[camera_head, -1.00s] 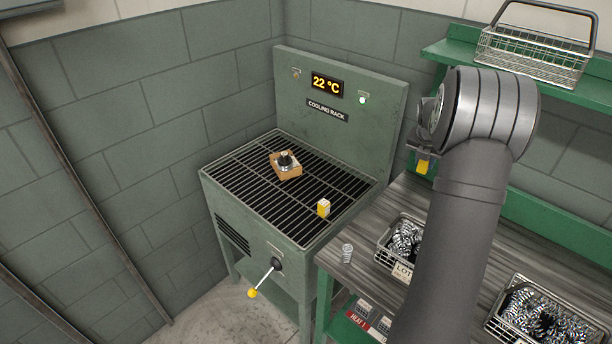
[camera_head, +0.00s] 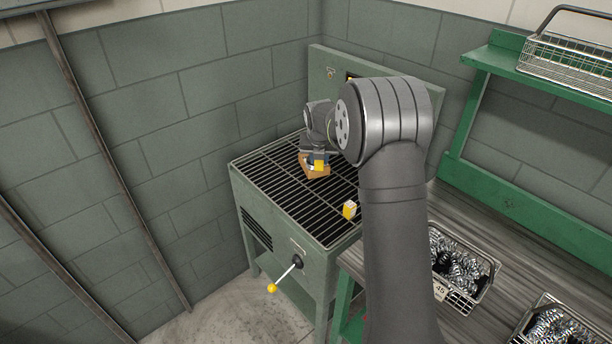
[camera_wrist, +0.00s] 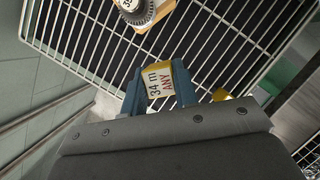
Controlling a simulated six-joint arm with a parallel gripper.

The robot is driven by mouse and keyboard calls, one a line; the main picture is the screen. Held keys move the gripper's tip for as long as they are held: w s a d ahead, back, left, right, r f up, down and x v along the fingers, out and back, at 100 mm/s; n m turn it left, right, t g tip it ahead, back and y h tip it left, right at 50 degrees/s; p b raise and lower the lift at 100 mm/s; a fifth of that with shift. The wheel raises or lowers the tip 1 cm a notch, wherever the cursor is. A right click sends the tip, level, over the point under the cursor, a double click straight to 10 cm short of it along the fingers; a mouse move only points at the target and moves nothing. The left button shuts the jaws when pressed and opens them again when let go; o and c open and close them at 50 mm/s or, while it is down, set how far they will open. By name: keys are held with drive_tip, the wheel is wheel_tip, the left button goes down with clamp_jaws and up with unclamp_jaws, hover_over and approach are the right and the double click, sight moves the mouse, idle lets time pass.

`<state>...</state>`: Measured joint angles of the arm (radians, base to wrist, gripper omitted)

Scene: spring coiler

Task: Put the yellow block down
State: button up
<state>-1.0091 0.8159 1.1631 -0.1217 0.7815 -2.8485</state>
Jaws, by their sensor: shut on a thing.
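My gripper (camera_wrist: 159,88) is shut on a yellow block with a white label (camera_wrist: 161,80) that reads "34 m ANY". In the head view the held yellow block (camera_head: 319,166) shows at the fingertips over the cooling rack (camera_head: 262,185). A second yellow block with a whitish face (camera_head: 350,210) stands on the rack near its front right corner. It also shows in the wrist view (camera_wrist: 222,95), just right of my fingers. The gap between the held block and the grate cannot be judged exactly.
A wooden base (camera_head: 318,173) with a dark dial (camera_wrist: 138,8) sits on the rack, partly hidden by my gripper in the head view. A yellow-knobbed lever (camera_head: 285,274) sticks out in front. Wire baskets of springs (camera_head: 461,268) stand at right. Much grate is bare.

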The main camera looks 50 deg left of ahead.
drive_tip(key=s+a+f, duration=0.2)
drive_tip(key=a, duration=0.1)
drive_tip(key=s+a+f, duration=0.1)
drive_tip(key=a+f, duration=0.1)
drive_tip(key=a, duration=0.1)
drive_tip(key=s+a+f, duration=0.2)
drive_tip(key=a, duration=0.1)
drive_tip(key=shift+s+f, duration=0.25)
drive_tip(key=shift+s, duration=0.05)
drive_tip(key=shift+a+f, duration=0.1)
drive_tip(key=shift+f, duration=1.95)
drive_tip(key=shift+f, duration=0.15)
drive_tip(key=o, duration=0.9)
drive_tip(key=shift+o, duration=0.2)
drive_tip(key=v, duration=1.2)
drive_tip(key=shift+r, duration=0.2)
